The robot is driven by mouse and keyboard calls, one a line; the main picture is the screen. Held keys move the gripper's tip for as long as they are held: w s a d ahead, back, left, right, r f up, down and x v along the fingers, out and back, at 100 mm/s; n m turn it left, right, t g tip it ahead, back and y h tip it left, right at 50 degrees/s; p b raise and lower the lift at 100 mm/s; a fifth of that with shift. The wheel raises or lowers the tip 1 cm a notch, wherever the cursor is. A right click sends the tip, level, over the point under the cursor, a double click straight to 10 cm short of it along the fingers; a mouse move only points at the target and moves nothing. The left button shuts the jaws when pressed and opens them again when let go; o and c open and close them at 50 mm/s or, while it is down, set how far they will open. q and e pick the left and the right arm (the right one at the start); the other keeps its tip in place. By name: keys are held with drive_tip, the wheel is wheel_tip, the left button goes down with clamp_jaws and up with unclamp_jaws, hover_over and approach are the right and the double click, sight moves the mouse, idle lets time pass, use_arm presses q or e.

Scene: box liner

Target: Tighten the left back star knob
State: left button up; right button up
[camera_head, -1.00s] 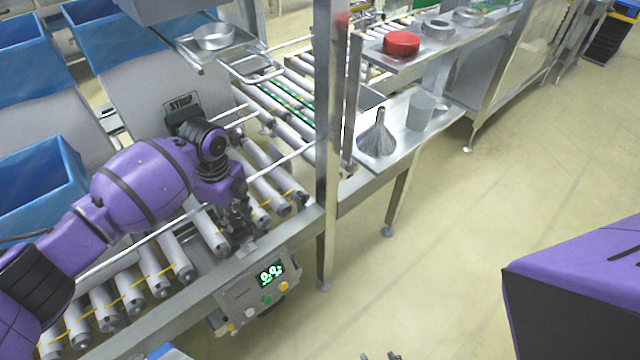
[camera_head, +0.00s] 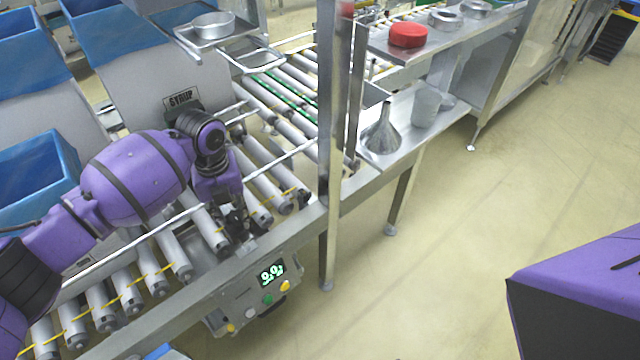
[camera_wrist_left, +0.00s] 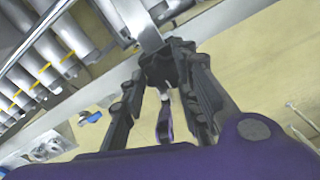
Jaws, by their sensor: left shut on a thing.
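My left gripper (camera_head: 238,232) reaches down over the front rail of the roller conveyor (camera_head: 165,262) in the head view. In the left wrist view its two fingers (camera_wrist_left: 163,68) close on a dark star knob (camera_wrist_left: 160,70) beside a metal strip. The fingers hide most of the knob, and its turn angle cannot be told. In the head view the knob is hidden by the gripper and wrist. My right gripper is not in view.
A control box (camera_head: 255,298) with a green display hangs on the front rail just below the gripper. A steel post (camera_head: 330,150) stands to the right. A funnel (camera_head: 381,132) and a grey cup (camera_head: 426,103) stand on a side shelf.

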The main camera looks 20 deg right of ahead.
sight(231, 217)
use_arm(q)
drive_tip(key=shift+s+a+f+m, duration=0.1)
drive_tip(key=shift+a+f+m, duration=0.2)
drive_tip(key=shift+a+m, duration=0.1)
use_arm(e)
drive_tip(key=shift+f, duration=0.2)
use_arm(q)
drive_tip(key=o, duration=1)
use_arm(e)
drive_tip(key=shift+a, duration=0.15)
use_arm(q)
drive_tip(key=shift+d+r, duration=0.15)
drive_tip(key=shift+r, duration=0.05)
drive_tip(key=shift+r, duration=0.25)
wheel_tip(231, 217, up, 7)
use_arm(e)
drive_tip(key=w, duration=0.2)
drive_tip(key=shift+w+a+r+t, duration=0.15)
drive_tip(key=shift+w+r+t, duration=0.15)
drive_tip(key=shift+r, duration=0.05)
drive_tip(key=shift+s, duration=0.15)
